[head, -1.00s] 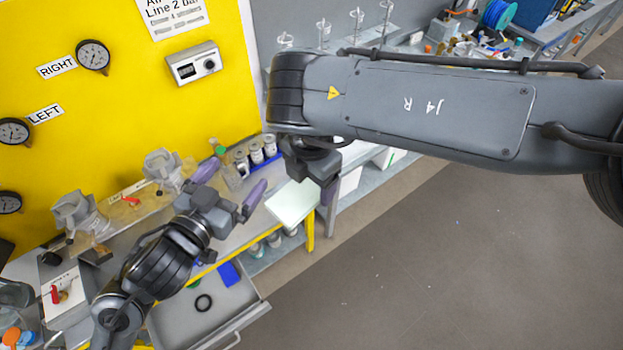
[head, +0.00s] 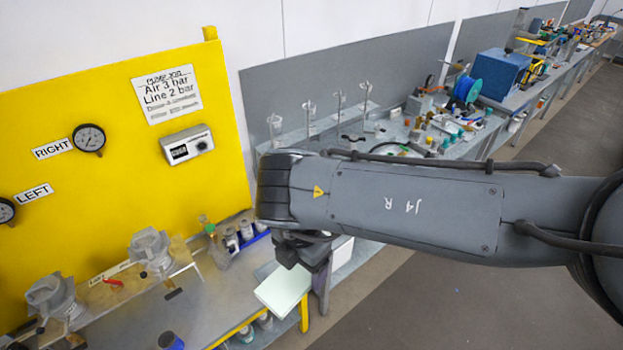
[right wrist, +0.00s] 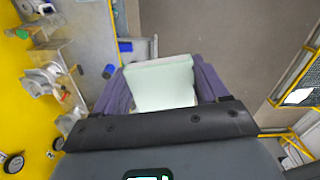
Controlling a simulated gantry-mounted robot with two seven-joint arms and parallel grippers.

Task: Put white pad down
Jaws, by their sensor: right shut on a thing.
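The white pad (head: 284,290), a pale greenish-white flat block, hangs from my right gripper (head: 305,268) beside the front corner of the grey workbench (head: 222,295) in the head view. In the right wrist view the pad (right wrist: 160,85) sits between the two purple fingers of my right gripper (right wrist: 160,68), which is shut on it. The pad looks clear of the bench top, with grey floor showing beyond it. My left gripper is not in view.
Small jars (head: 232,240) and metal fittings (head: 150,250) stand along the yellow panel (head: 100,190). A dark blue-topped cylinder (head: 170,341) is at the bench's near edge. The bench top's middle is fairly bare. A second cluttered bench (head: 440,135) runs to the back right.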

